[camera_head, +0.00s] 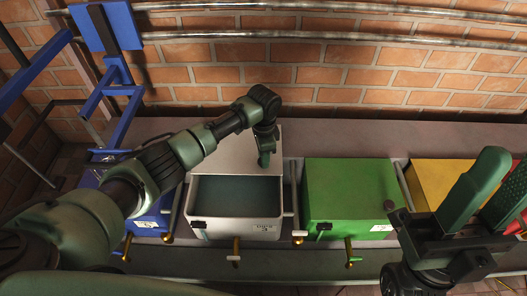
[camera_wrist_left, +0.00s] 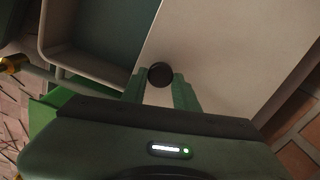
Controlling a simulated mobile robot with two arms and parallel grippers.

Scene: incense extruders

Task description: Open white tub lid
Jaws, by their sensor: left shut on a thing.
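The white tub (camera_head: 235,229) stands between the blue and green tubs. Its front half is uncovered, showing an empty-looking grey-green inside. The white lid (camera_head: 229,163) lies over the back part of the tub. My left gripper (camera_head: 265,160) is over the lid's right side, shut on its dark round knob (camera_wrist_left: 160,75). In the left wrist view the two green fingers of my left gripper (camera_wrist_left: 161,88) flank this knob, with the pale lid (camera_wrist_left: 225,45) around it and the tub's open part at upper left. My right gripper (camera_head: 506,168) is open and empty at the right.
A closed green tub (camera_head: 345,190) with a dark knob stands to the right, then a yellow tub (camera_head: 440,180). A blue tub (camera_head: 150,222) is partly behind my left arm. Brass taps line the front. A brick wall with pipes (camera_head: 330,37) closes off the back.

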